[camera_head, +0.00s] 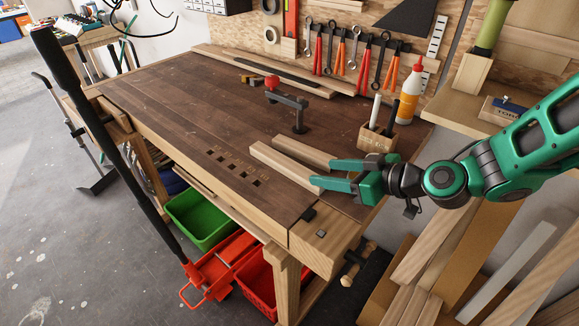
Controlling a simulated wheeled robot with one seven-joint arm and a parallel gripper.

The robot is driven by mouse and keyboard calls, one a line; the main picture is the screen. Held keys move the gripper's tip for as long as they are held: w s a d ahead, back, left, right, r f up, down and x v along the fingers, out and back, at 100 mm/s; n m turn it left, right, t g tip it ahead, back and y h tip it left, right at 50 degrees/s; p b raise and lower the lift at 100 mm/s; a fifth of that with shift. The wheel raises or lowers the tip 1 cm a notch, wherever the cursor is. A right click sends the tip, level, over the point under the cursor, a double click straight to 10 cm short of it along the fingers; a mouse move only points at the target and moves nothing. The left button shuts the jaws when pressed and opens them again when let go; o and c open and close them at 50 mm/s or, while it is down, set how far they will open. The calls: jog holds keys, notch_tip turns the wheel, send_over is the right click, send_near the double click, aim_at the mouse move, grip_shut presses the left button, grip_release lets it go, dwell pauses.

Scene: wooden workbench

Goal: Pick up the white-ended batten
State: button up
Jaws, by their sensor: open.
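Two pale wooden battens lie side by side on the dark bench top, just left of my gripper (321,172). The front batten (282,165) lies nearer the bench's front edge, and the back batten (302,151) lies just behind it. I cannot clearly tell which one has a white end; their right ends are close to or partly behind my fingers. My gripper is open, reaching in from the right with its green fingers pointing left. One fingertip is by the back batten's right end, the other by the front batten's right end. Contact cannot be told.
A wooden holder (376,139) with markers and a glue bottle (410,95) stand behind my gripper. A black clamp with a red knob (288,102) stands behind the battens. Long boards (262,70) lie along the back. The bench's left half (170,95) is mostly clear.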

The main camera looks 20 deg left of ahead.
aim_at(289, 164)
jog(key=shift+s+a+f+y, duration=0.15)
jog(key=shift+a+f, duration=0.2)
jog(key=shift+a, duration=0.3)
jog(key=shift+a+f+y, duration=0.15)
jog(key=shift+a+f, duration=0.2)
jog(key=shift+a, duration=0.25)
jog(key=x, duration=0.5)
jog(key=shift+r, duration=0.1)
jog(key=shift+w+r+x, duration=0.15)
jog(key=shift+x, duration=0.8)
jog(key=shift+w+r+x, duration=0.15)
jog(key=shift+x, duration=0.75)
jog(key=shift+w+r+x, duration=0.15)
jog(key=shift+r+x, duration=0.05)
jog(key=shift+x, duration=0.75)
jog(key=c, duration=1.2)
jog(key=shift+c, duration=0.2)
jog(key=shift+r, duration=0.2)
